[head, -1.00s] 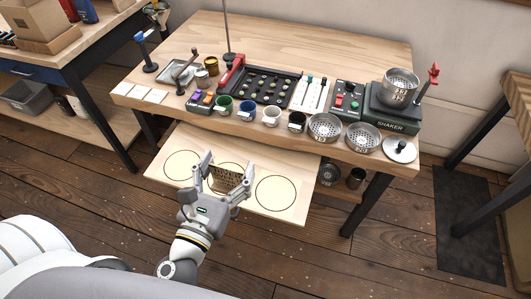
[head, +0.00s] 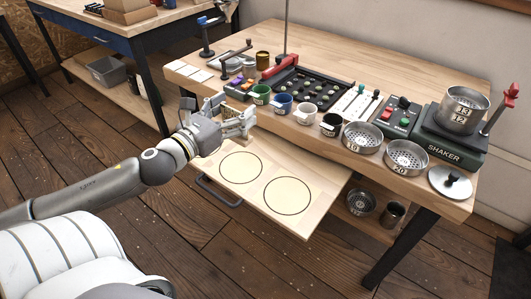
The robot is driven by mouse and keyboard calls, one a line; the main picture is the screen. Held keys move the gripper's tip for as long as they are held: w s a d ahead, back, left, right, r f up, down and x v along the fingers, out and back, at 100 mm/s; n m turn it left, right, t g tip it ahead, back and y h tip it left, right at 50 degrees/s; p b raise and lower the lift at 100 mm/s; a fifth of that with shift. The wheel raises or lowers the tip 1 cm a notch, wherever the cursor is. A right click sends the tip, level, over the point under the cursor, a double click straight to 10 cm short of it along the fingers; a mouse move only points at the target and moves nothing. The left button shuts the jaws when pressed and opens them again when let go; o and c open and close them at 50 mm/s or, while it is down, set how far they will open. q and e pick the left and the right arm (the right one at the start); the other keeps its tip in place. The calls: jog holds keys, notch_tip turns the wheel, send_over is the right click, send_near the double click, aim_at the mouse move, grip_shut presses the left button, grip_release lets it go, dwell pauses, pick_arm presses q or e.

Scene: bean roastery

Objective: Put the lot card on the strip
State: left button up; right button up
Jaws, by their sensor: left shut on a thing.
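My left gripper (head: 232,113) is shut on a small tan piece (head: 234,128), partly hidden by the fingers. It looked like a flat perforated card a second ago; I cannot read any marking on it, so I cannot tell if it is the lot card. The gripper is by the table's front edge, over the far left part of the pulled-out board. Several white cards (head: 192,71) lie in a row at the table's left end. A white strip-like panel (head: 355,103) with small coloured knobs lies mid-table. I cannot tell which is the strip. My right gripper is out of view.
The pulled-out board (head: 263,181) bears drawn circles. Green, blue, white and black cups (head: 306,113) line the table's front. Sieves (head: 362,137), a shaker (head: 450,137) and a black tray of beans (head: 300,88) crowd it. A thin upright post (head: 286,35) stands behind.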

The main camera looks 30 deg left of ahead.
pick_arm(q)
jog(key=shift+w+r, duration=0.15)
jog(key=shift+w, duration=0.25)
jog(key=w+d+f+b, duration=0.1)
jog(key=w+d+f, duration=0.1)
jog(key=w+f, duration=0.2)
jog(key=w+d+f+b, duration=0.2)
jog(key=w+f, duration=0.2)
jog(key=w+d+f+b, duration=0.2)
jog(key=w+f, duration=0.2)
jog(key=shift+d+f, duration=0.2)
jog(key=shift+f, duration=0.25)
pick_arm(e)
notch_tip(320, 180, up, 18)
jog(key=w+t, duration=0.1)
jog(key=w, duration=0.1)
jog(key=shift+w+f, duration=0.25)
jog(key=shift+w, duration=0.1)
pick_arm(q)
jog(key=shift+s, duration=0.1)
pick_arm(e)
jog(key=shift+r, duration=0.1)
